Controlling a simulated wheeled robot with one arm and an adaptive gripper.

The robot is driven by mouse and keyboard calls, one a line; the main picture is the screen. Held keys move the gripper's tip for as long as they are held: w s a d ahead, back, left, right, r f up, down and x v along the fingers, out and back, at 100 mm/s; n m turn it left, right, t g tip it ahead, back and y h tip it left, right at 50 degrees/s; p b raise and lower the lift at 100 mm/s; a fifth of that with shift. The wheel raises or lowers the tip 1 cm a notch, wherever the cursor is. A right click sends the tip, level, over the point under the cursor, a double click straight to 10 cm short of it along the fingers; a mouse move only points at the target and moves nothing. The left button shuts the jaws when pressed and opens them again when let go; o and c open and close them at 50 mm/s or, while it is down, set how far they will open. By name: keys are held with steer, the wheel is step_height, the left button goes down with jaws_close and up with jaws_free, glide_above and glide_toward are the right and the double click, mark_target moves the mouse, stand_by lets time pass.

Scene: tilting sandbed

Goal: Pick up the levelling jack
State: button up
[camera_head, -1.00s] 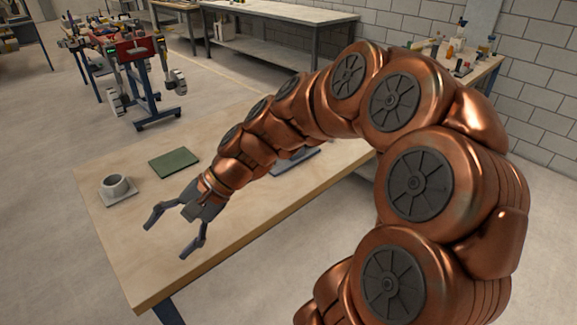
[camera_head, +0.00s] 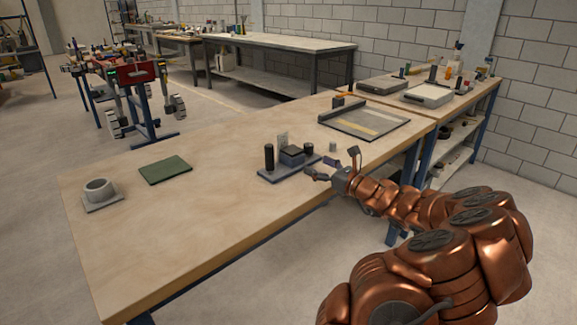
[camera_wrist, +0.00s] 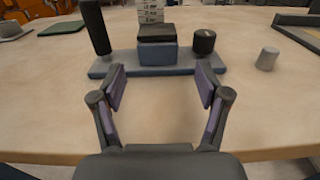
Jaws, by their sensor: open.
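A small grey tapered cylinder (camera_head: 332,147) stands on the wooden table; the wrist view shows it at right (camera_wrist: 267,58). A blue-grey base plate (camera_head: 272,175) carries a black post, a dark-topped blue block (camera_head: 292,157) and a short black cylinder. In the wrist view the block (camera_wrist: 157,54) lies straight ahead between the fingers. I cannot tell which of these is the levelling jack. My gripper (camera_head: 330,165) is open and empty at the table's front edge, close to the plate; its fingers (camera_wrist: 160,85) frame the plate's near side.
A shallow tray (camera_head: 390,127) with a sand-coloured strip lies at the table's far right. A green mat (camera_head: 165,170) and a grey cup on a square plate (camera_head: 100,190) are at left. A marked card (camera_wrist: 150,10) stands behind the block. The table's front left is clear.

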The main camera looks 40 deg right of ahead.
mark_target(292, 152)
steer(key=w, duration=1)
steer(key=shift+a+f+b, duration=0.1)
steer(key=shift+b, duration=0.2)
steer(key=shift+w, duration=0.75)
steer(key=shift+c, duration=0.3)
steer(key=c, duration=1.4)
steer(key=shift+o, duration=0.2)
